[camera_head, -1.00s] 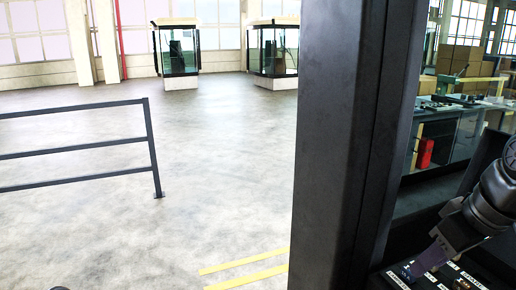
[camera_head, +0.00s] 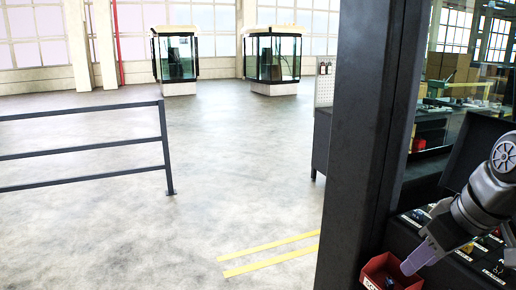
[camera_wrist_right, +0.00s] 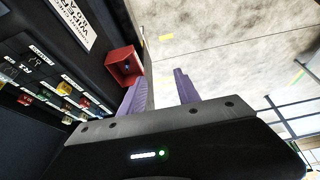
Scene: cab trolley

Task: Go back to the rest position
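My right gripper (camera_head: 412,262) comes in at the lower right of the head view, its purple fingers pointing down and left beside a small red bin (camera_head: 372,275). In the right wrist view the two purple fingers of the gripper (camera_wrist_right: 160,82) stand apart with nothing between them. The red bin (camera_wrist_right: 122,54) is just left of the fingers there, with a small dark item inside. My left gripper is not in view.
A dark labelled panel (camera_wrist_right: 62,62) with several small coloured parts lies beside the right gripper. A dark pillar (camera_head: 365,130) stands left of my right arm. A railing (camera_head: 85,144) is at left. Open floor (camera_head: 250,180) lies between, with yellow lines (camera_head: 270,250).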

